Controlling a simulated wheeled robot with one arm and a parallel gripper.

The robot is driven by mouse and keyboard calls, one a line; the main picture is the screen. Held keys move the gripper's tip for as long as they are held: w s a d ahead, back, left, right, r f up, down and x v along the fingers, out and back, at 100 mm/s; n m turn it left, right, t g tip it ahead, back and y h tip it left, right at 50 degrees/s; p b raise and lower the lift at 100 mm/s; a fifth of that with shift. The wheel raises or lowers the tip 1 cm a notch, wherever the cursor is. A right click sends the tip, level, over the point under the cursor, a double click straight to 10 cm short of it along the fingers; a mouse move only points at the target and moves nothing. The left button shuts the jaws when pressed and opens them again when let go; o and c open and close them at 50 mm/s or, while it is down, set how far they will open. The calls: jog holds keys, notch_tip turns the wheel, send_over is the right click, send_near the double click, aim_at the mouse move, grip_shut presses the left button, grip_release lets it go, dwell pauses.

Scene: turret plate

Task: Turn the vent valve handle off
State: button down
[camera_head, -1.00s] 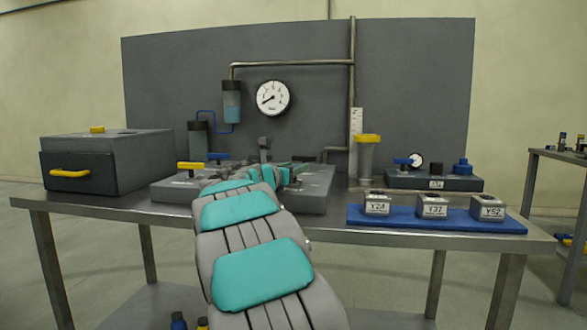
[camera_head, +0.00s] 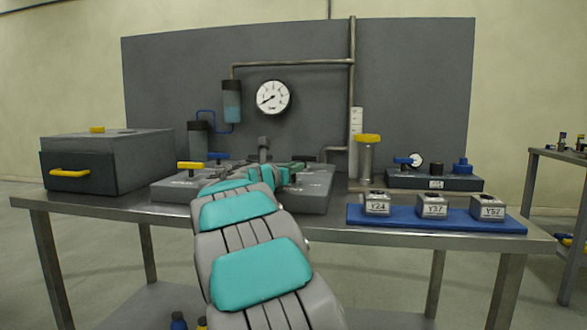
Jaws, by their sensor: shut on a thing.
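A grey turret plate (camera_head: 315,195) lies on the steel table with several handles on it. A yellow handle (camera_head: 190,166) stands at its left, a blue handle (camera_head: 217,156) behind that, and a green handle (camera_head: 306,160) at its right. I cannot tell which is the vent valve handle, as the labels are too small to read. My gripper (camera_head: 265,168) is over the middle of the plate, mostly hidden behind my teal and grey arm. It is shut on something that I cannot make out.
A grey box with a yellow handle (camera_head: 70,172) stands at the left. A blue mat (camera_head: 430,226) with labelled blocks lies front right. A small valve unit (camera_head: 435,184) and a yellow-topped cylinder (camera_head: 367,158) stand behind it. A gauge (camera_head: 272,97) hangs on the back panel.

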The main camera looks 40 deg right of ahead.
jog(key=shift+w+f+m+g, duration=0.1)
jog(key=shift+m+g, duration=0.2)
jog(key=shift+g, duration=0.2)
jog(key=shift+m+g+h, duration=0.8)
jog(key=shift+m+g, duration=0.8)
jog(key=shift+g, duration=1.1)
jog(key=shift+m+g, duration=0.8)
jog(key=shift+g, duration=0.2)
jog(key=shift+m+g, duration=0.6)
jog(key=shift+g, duration=0.3)
jog(key=shift+m+g, duration=0.4)
jog(key=shift+g, duration=0.2)
jog(key=c, duration=0.8)
grip_release()
jog(key=shift+o, duration=0.2)
